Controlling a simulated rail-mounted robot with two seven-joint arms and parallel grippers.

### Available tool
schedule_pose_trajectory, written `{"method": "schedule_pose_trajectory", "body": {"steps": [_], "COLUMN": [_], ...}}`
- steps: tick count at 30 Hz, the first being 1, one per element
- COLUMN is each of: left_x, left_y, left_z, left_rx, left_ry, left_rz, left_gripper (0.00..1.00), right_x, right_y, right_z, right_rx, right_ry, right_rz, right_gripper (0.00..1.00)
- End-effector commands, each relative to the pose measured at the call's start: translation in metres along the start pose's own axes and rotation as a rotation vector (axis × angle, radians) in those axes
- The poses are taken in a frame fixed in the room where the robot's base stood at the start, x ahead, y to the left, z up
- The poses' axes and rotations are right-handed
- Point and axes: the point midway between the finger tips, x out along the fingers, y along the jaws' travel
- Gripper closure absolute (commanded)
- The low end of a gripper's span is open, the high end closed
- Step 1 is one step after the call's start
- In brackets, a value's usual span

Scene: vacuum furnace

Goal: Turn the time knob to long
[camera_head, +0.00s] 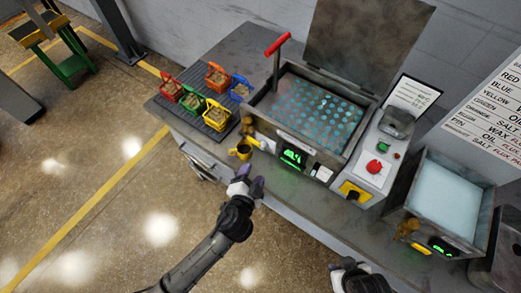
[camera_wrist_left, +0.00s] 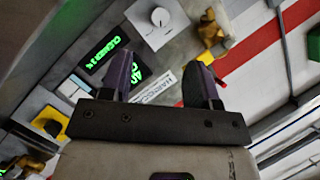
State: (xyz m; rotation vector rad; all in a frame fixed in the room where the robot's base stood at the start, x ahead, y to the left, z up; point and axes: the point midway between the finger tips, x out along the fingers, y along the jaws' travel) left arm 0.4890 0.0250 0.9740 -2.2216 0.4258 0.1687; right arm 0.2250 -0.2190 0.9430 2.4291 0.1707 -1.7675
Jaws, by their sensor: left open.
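A white round dial (camera_wrist_left: 160,17) on a pale plate is in the left wrist view, ahead of my left fingers. It seems to be the small pale dial (camera_head: 265,143) left of the green display in the head view. I cannot read any time or long marking. My left gripper (camera_head: 253,186) is open and empty, in front of the furnace panel and apart from it; its two purple-tipped fingers (camera_wrist_left: 163,75) stand apart in the wrist view. My right gripper (camera_head: 352,268) is at the bottom edge of the head view, partly cut off, with its fingers unclear.
A green display (camera_head: 293,157) sits on the furnace front. A black knob on a yellow plate (camera_head: 354,192) is further right. Colored baskets (camera_head: 216,77) stand on a dark mat. A second bath (camera_head: 448,197) stands at right.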

Motion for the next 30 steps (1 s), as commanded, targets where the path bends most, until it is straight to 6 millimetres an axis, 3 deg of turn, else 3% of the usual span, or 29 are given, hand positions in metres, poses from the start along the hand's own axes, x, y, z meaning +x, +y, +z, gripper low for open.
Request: {"method": "schedule_pose_trajectory", "body": {"steps": [6,15,21,30], "left_x": [0.044,0.09,0.105,0.11], "left_y": [0.0,0.0,0.0,0.0], "left_z": [0.0,-0.001,-0.001,-0.001], "left_rx": [0.002,0.002,0.002,0.002], "left_ry": [0.001,0.002,0.001,0.002], "left_rz": [-0.001,-0.001,-0.001,0.0], "left_gripper": [0.44,0.44,0.44,0.44], "right_x": [0.004,0.009,0.011,0.011], "right_y": [-0.002,-0.004,-0.004,-0.003], "right_z": [0.001,0.002,0.003,0.004], "right_rx": [0.005,0.011,0.011,0.006], "right_ry": [0.001,0.001,0.001,0.0], "right_rz": [-0.004,-0.009,-0.009,-0.006], "right_gripper": [0.65,0.65,0.65,0.65]}}
